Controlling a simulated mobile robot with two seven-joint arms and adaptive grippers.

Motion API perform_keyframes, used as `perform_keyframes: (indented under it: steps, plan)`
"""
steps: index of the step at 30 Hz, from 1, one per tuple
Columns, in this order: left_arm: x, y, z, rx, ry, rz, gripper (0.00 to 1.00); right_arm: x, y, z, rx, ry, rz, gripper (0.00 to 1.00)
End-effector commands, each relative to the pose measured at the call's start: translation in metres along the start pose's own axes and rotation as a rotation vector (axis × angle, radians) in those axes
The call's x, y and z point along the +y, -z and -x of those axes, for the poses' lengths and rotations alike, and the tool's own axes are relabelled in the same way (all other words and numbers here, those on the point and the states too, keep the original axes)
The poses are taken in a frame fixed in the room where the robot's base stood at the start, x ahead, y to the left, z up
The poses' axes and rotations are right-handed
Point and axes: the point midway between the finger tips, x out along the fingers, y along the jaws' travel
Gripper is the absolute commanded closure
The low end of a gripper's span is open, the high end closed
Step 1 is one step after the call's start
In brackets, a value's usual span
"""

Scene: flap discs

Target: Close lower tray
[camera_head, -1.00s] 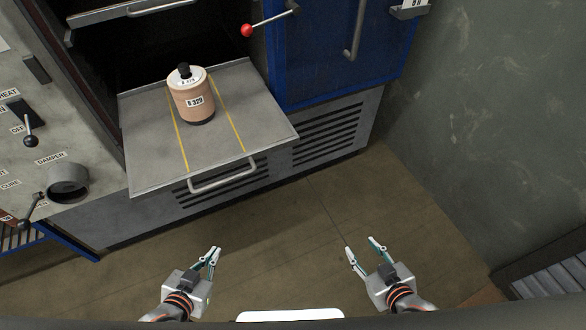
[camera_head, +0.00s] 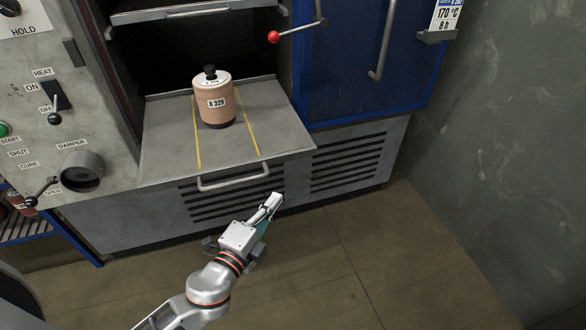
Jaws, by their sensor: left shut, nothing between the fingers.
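The lower tray (camera_head: 170,135) is a grey plate with two yellow lines, pulled out from the dark oven opening. Its bar handle (camera_head: 234,182) runs along the front edge. A tan cylindrical stack (camera_head: 214,105) with a black knob and a label stands upright on the tray between the lines. My left gripper (camera_head: 273,201) is shut and empty, in front of and a little to the right of the tray handle, apart from it in the picture. My right gripper is not in view.
An upper tray (camera_head: 170,14) sits above in the oven. A blue door (camera_head: 365,60) with a red-knobbed lever (camera_head: 274,37) stands at right. The floor (camera_head: 340,260) in front is clear.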

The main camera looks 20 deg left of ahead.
Motion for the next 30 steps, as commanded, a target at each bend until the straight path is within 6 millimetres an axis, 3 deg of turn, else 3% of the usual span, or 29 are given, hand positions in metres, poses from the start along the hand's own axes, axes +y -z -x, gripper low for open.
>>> perform_keyframes:
  steps: [2,8,15,23,30]
  plan:
    - [-0.002,0.001,-0.005,0.007,0.022,-0.054,1.00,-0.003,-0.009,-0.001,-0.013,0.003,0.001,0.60]
    - [-0.012,0.003,-0.018,0.009,0.042,-0.081,1.00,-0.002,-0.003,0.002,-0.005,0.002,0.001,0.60]
    - [-0.014,0.003,-0.059,0.009,0.042,-0.081,1.00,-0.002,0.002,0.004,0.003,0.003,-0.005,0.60]
    - [-0.014,0.003,-0.108,0.008,0.039,-0.078,1.00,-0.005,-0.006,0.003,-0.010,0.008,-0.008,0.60]
    - [-0.014,-0.019,-0.129,0.007,0.036,-0.079,1.00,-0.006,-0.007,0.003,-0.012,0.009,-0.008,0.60]
